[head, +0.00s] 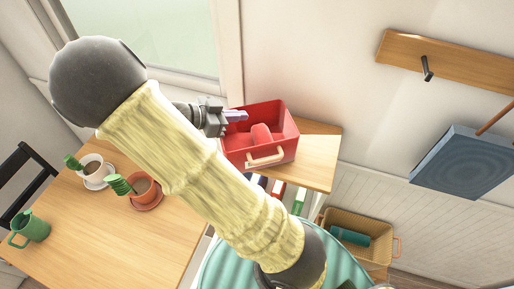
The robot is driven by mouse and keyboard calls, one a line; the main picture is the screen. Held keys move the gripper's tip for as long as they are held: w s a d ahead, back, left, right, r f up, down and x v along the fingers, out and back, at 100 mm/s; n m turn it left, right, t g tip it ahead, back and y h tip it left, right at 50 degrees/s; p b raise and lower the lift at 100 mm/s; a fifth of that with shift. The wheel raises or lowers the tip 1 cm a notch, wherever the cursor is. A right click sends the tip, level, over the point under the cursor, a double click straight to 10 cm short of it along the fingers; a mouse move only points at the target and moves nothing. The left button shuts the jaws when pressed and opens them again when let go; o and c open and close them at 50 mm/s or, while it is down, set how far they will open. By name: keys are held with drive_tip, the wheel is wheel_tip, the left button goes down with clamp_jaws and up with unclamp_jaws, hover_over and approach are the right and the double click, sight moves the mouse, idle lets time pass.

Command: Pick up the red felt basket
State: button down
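The red felt basket (283,151) stands upright on a small wooden shelf top near the wall. It has a pale handle (266,157) on its near side and a rounded red thing (262,134) inside. My gripper (240,116) is at the basket's upper left rim, its fingertips overlapping the rim in the picture. I cannot tell whether it touches the rim or is above it, nor whether the fingers are open or shut.
The shelf top (318,160) has free room right of the basket; books stand below it. A wooden table (150,240) at left holds cups (144,188) and a green mug (30,230). A tan basket (378,228) stands low at right. A wall rack (450,60) is above.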

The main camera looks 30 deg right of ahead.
drive_tip(key=c, duration=1.5)
unclamp_jaws()
drive_tip(key=shift+c, duration=0.2)
drive_tip(key=shift+a, duration=0.1)
drive_tip(key=b+v, duration=0.7)
drive_tip(key=v, duration=1)
drive_tip(key=shift+w+a, duration=0.15)
drive_tip(key=shift+w, duration=0.05)
drive_tip(key=shift+f, duration=0.1)
